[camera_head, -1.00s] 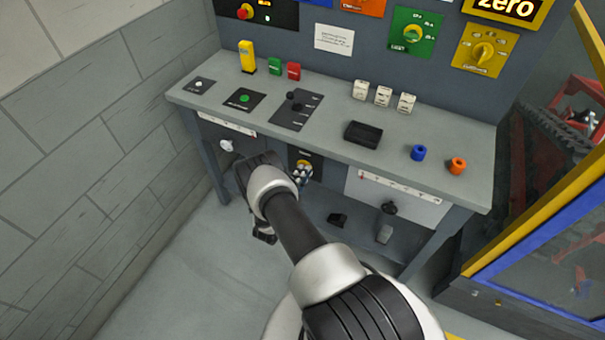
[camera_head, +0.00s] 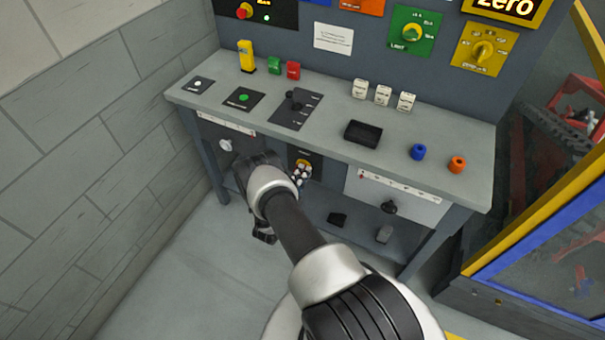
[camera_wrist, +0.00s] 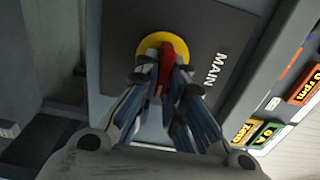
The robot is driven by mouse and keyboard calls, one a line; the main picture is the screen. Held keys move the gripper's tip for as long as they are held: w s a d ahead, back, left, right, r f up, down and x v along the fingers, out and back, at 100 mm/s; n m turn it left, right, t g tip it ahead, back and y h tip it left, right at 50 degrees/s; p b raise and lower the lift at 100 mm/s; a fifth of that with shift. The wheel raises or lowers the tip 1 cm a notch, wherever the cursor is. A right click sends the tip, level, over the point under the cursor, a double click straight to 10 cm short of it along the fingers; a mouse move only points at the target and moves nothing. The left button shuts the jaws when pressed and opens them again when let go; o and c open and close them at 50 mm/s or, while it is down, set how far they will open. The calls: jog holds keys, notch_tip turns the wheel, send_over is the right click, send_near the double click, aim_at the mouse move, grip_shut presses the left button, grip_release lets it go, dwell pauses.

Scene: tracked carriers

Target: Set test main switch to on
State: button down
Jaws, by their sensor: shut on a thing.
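The main switch is a red handle (camera_wrist: 166,62) on a yellow round disc (camera_wrist: 180,44), set on a dark plate (camera_wrist: 228,28) lettered MAIN. In the wrist view my gripper (camera_wrist: 166,80) is shut on the red handle, one finger on each side. The handle's lower part is hidden between the fingers. The handle points roughly down the wrist picture, at a slant to the lettering. In the head view the yellow disc (camera_head: 303,163) shows on the bench front, with my gripper (camera_head: 300,177) at it; the handle is mostly hidden there.
Above is the grey bench top (camera_head: 335,121) with several buttons, blocks and a black tray (camera_head: 363,133). A white knob (camera_head: 226,145) is left of the switch, and a drawer panel with a black knob (camera_head: 389,207) is right. A yellow-framed enclosure (camera_head: 520,205) stands far right.

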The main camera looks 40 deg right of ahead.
jog(key=c, duration=1.7)
grip_release()
jog(key=v, duration=1.2)
